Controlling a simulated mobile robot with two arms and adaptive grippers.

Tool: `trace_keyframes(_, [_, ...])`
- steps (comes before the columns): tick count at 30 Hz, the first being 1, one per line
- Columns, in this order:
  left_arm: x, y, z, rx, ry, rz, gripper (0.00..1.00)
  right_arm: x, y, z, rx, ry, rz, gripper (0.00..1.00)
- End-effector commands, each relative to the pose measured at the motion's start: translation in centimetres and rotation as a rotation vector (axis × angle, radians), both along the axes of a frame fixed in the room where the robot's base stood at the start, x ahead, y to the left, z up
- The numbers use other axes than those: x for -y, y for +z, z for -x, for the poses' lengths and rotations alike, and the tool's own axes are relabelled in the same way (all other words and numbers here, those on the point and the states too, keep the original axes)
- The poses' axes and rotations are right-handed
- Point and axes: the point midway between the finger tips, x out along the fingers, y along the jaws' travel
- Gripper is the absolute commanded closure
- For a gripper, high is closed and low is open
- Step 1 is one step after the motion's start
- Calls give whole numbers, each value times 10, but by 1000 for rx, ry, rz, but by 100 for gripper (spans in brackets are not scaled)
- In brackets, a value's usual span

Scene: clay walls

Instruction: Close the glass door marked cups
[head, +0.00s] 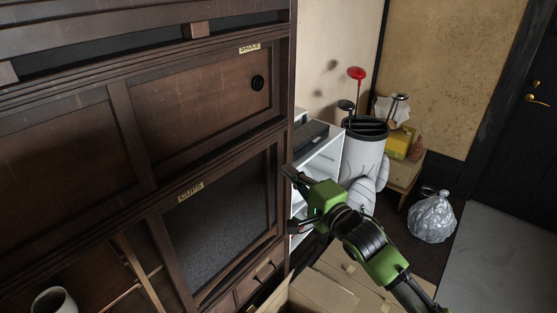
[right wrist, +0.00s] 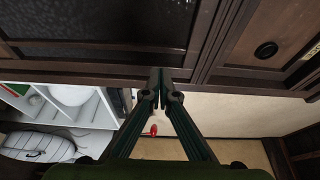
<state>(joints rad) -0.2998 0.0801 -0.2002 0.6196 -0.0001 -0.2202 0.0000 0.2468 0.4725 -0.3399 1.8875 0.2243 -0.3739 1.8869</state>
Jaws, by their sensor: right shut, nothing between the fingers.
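The glass door (head: 222,232) marked with the cups label (head: 190,191) is a dark wood-framed pane at the lower right of the brown cabinet in the head view. An open space with wooden slats shows to its left. Dark speckled glass also shows at the top left of the right wrist view (right wrist: 100,27). My right gripper (head: 289,172) is shut and empty beside the cabinet's right edge. In the right wrist view its fingertips (right wrist: 161,74) meet just below the wooden frame; I cannot tell whether they touch it. My left gripper is not in view.
A pale cup (head: 54,301) stands in the lower left compartment. A wooden panel with a round black pull (head: 257,83) is above the glass door. A white shelf (head: 317,160), a white golf bag (head: 362,158) and cardboard boxes (head: 345,285) crowd the right side.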

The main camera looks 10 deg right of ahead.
Motion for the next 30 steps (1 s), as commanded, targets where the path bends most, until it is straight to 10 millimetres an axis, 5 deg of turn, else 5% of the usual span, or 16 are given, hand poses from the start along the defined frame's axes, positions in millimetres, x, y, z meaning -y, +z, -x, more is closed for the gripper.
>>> trace_keyframes(12, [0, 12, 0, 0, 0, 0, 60, -20, 1, -52, 1, 0, 2, 100])
trace_keyframes(30, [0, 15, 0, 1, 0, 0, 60, -26, 1, -51, -1, 1, 0, 100])
